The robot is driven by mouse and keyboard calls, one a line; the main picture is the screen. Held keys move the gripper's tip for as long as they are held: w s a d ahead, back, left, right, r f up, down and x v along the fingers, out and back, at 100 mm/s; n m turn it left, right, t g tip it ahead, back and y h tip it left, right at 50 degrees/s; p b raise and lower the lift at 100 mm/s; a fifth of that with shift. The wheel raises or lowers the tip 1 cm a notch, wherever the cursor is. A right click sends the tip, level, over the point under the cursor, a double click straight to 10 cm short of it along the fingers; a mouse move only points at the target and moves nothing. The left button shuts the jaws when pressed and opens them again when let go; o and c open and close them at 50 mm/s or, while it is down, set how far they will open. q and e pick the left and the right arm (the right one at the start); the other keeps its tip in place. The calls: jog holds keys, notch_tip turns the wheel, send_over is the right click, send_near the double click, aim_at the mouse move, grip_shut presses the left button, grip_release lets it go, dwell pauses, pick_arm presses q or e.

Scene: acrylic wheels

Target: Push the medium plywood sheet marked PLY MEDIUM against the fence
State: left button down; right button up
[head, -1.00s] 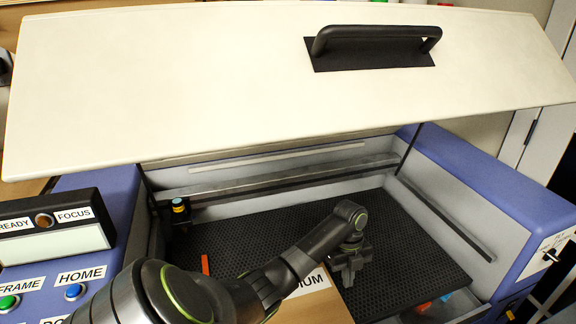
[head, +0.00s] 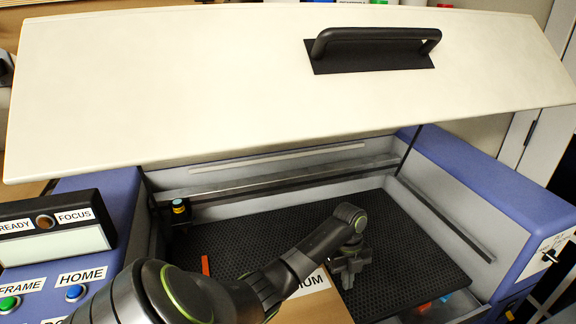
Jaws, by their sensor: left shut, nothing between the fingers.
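The plywood sheet (head: 316,308) lies on the black perforated bed (head: 400,240) inside the machine. Only the letters "IUM" of its white label show; my left arm covers the rest, and the picture's lower edge cuts off the sheet. My left gripper (head: 346,284) is shut and empty, pointing down at the sheet's right edge. I cannot tell whether it touches the sheet. An orange strip (head: 205,265) stands on the bed at the left; I cannot tell whether it is the fence. My right gripper is out of view.
The white lid (head: 180,90) with its black handle (head: 375,45) is raised above the bed. A dark laser head (head: 181,212) sits at the back left. Blue side housings (head: 475,185) flank the bed. The bed's right and back areas are clear.

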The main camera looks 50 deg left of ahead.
aim_at(325, 294)
pick_arm(q)
jog(key=shift+s, duration=0.1)
dwell(0.4)
jog(key=shift+s+a+p, duration=0.25)
jog(key=shift+s+p, duration=0.35)
jog(key=shift+s+a+p, duration=0.25)
jog(key=shift+s+p, duration=0.3)
jog(key=shift+p, duration=0.05)
jog(key=shift+s, duration=0.15)
jog(key=shift+s+a, duration=0.1)
jog(key=shift+s, duration=0.05)
jog(key=shift+s+a+p, duration=0.3)
jog(key=shift+s+p, duration=0.3)
jog(key=shift+s, duration=0.05)
jog(key=shift+s+a+p, duration=0.25)
jog(key=shift+s+p, duration=0.35)
jog(key=shift+s, duration=0.1)
jog(key=shift+s+a+p, duration=0.15)
jog(key=shift+s+p, duration=0.15)
jog(key=shift+p, duration=0.05)
jog(key=shift+w, duration=0.1)
